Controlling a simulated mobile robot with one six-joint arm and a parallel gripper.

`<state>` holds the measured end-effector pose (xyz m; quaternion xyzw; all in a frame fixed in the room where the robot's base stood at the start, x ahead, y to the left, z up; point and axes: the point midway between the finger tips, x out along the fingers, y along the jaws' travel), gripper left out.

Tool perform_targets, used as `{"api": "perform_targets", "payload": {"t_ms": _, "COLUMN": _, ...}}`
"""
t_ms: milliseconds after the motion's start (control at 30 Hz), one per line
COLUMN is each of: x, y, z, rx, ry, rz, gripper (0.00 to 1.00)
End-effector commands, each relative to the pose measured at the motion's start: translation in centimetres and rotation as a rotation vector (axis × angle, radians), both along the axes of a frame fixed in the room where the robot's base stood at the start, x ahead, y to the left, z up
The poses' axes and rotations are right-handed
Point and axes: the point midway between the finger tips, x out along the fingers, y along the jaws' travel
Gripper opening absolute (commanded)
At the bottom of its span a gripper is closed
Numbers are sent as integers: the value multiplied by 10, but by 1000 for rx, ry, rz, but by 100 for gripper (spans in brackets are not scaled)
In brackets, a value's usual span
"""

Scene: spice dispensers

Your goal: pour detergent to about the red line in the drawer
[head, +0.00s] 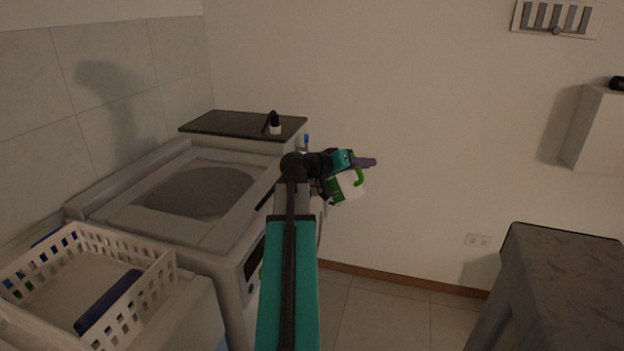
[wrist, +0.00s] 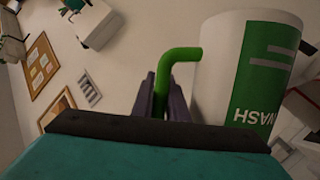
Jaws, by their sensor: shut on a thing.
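My gripper (head: 367,162) is shut on the green handle (head: 358,177) of a white detergent bottle (head: 347,188) with a green label. The bottle hangs in the air to the right of the washing machine (head: 222,233) and looks tilted. In the wrist view, my gripper's fingers (wrist: 162,98) close around the bent green handle (wrist: 183,54). The bottle (wrist: 217,60) stands large beside them, its label reading "WASH" upside down. The bottle's mouth and any liquid are not visible. The drawer and its red line cannot be made out; my arm covers part of the machine's front.
A white basket (head: 165,283) holding a dark blue item stands at front left. A dark counter (head: 225,122) behind the machine carries a small black-and-white object (head: 274,127). A grey table (head: 565,275) stands at right. The floor (head: 390,310) between is clear.

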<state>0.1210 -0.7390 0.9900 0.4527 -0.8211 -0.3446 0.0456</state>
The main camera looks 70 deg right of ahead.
Motion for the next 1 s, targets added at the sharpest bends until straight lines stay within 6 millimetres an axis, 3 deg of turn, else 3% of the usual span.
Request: {"api": "perform_targets", "payload": {"t_ms": 1000, "x": 7, "y": -4, "z": 2, "rx": 50, "ry": 102, "rz": -1, "gripper": 0}}
